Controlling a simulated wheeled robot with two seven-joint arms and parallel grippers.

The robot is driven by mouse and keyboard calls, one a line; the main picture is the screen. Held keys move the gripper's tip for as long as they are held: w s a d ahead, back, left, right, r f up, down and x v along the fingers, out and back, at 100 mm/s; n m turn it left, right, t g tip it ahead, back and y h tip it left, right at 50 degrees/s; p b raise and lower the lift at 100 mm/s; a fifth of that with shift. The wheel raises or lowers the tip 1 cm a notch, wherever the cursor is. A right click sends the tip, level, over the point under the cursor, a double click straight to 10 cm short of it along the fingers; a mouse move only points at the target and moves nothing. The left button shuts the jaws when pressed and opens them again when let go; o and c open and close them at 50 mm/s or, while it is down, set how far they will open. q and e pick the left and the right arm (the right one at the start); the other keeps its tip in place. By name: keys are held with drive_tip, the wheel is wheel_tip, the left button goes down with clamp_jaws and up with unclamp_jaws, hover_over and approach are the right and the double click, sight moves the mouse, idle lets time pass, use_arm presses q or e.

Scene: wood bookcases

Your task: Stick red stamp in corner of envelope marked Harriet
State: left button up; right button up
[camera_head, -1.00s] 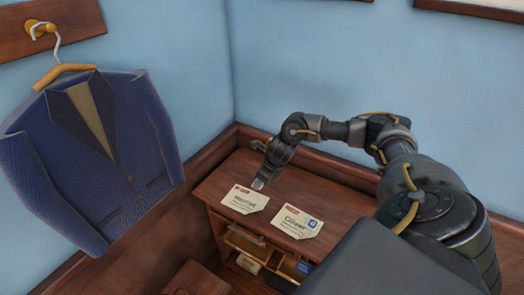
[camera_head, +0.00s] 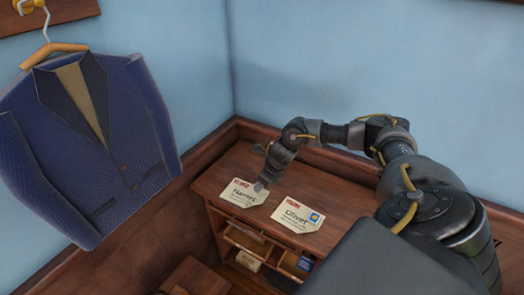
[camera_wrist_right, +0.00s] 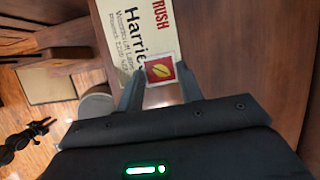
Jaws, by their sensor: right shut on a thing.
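The Harriet envelope (camera_head: 240,193) is cream with a red RUSH mark and lies flat on the desk top. It also shows in the right wrist view (camera_wrist_right: 125,15). My right gripper (camera_head: 261,186) is over the envelope's right end. In the right wrist view my right gripper (camera_wrist_right: 160,80) is shut on the red stamp (camera_wrist_right: 160,71), which has a white border and a yellow leaf-like mark. The stamp overlaps the envelope's edge in that view; whether it touches the paper I cannot tell. My left gripper is not in view.
The Oliver envelope (camera_head: 297,215), with a blue stamp on its right corner, lies to the right on the wooden desk (camera_head: 335,190). Open compartments (camera_head: 245,240) are below the desk top. A blue jacket (camera_head: 85,145) hangs on the left wall.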

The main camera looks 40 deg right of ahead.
sight(262, 189)
drive_tip(key=shift+f+b, duration=1.3)
drive_tip(key=shift+f, duration=0.65)
drive_tip(key=o, duration=1)
drive_tip(key=shift+o, duration=0.4)
drive_tip(key=o, duration=0.3)
drive_tip(key=shift+r, duration=0.2)
drive_tip(key=shift+r+p, duration=2.6)
drive_tip(key=shift+r, duration=0.8)
